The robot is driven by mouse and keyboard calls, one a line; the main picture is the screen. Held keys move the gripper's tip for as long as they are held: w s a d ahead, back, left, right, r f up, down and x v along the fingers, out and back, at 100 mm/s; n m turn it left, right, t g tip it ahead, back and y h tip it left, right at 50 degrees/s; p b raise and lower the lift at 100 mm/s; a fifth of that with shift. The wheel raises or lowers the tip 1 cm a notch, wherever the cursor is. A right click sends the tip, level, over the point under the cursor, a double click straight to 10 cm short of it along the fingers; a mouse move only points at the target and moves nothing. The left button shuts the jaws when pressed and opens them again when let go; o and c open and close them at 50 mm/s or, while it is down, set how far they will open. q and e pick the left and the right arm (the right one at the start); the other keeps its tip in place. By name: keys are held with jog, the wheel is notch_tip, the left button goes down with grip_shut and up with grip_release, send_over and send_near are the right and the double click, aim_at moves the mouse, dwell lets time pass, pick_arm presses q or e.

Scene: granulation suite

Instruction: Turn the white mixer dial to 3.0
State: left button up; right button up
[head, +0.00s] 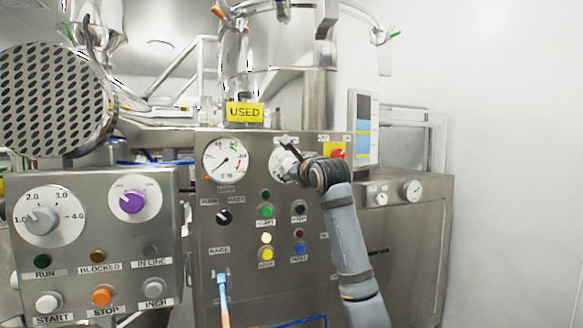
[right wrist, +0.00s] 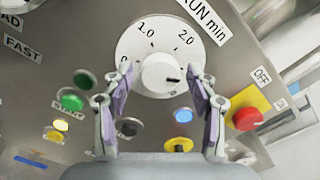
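A white dial (right wrist: 138,50) with a white knob (right wrist: 158,72) fills the upper middle of the right wrist view. Its marks 1.0 and 2.0 are readable, and a 0 shows partly at the left. A short black line on the knob points right and slightly down, past 2.0; the mark there is hidden by a finger. My right gripper (right wrist: 158,92) is open, with one finger on each side of the knob; contact is not clear. In the head view my right gripper (head: 287,160) covers much of this dial (head: 276,165). My left gripper is out of view.
A second white dial (head: 70,208), marked 1.0 to 4.0 with a grey knob, is on the left box. A round gauge (head: 226,159) sits left of my gripper. Coloured buttons (head: 266,211) lie below, and a red knob on yellow (right wrist: 246,118) is close on the right.

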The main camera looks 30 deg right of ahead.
jog(key=shift+s, duration=0.15)
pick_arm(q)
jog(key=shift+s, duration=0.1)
pick_arm(e)
jog(key=v, duration=1.2)
